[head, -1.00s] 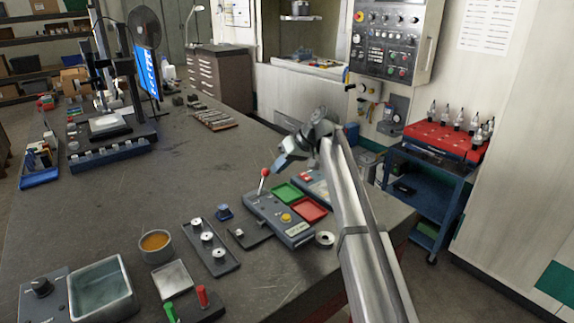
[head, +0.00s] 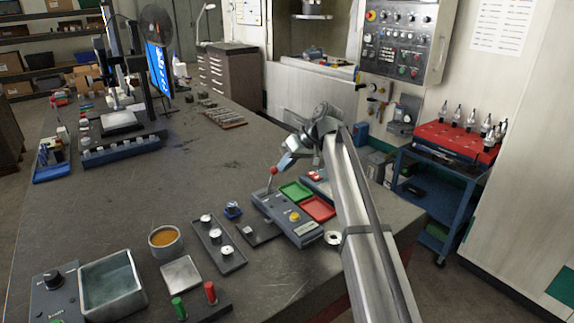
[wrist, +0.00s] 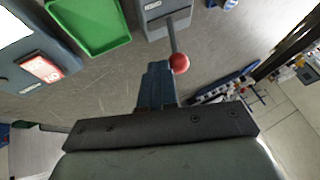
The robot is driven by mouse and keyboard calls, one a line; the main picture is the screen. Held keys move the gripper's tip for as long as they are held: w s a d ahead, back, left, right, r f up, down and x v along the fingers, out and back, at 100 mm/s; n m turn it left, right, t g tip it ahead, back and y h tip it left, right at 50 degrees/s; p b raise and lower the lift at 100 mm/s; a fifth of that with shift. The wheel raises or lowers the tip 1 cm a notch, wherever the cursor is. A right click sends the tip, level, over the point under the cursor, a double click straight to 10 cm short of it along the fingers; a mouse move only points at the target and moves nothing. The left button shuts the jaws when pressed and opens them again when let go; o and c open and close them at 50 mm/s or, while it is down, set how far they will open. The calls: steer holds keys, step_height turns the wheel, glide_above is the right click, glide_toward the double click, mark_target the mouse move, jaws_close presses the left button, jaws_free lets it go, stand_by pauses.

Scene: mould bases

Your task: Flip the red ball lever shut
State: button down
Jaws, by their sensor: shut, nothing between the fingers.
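The red ball lever (head: 273,171) stands up, leaning slightly, from the left end of a grey control box (head: 300,228) on the bench. In the wrist view its red ball (wrist: 180,63) is just right of my fingertips, and its metal rod runs up to the grey base. My gripper (head: 285,163) is shut and empty, just right of the ball in the head view. It also shows in the wrist view (wrist: 158,70). Ball and fingers look very close; I cannot tell whether they touch.
A green tray (head: 296,191) and a red tray (head: 318,208) lie right beside the control box. A yellow knob (head: 295,217) sits on the box. A dark plate with metal discs (head: 219,243) lies to its left.

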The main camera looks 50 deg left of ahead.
steer(key=s+t, duration=0.1)
steer(key=s+r+t, duration=0.1)
steer(key=s+n+t, duration=0.1)
steer(key=s, duration=0.1)
steer(key=shift+s+d+r+t, duration=0.1)
steer(key=shift+r+t, duration=0.15)
steer(key=shift+t, duration=0.05)
steer(key=shift+s+n+t, duration=0.3)
steer(key=shift+s+t, duration=1)
steer(key=shift+s, duration=0.55)
steer(key=shift+s, duration=0.15)
glide_toward(271, 170)
steer(key=v, duration=0.5)
steer(key=shift+s+r, duration=0.1)
steer(key=shift+r, duration=0.3)
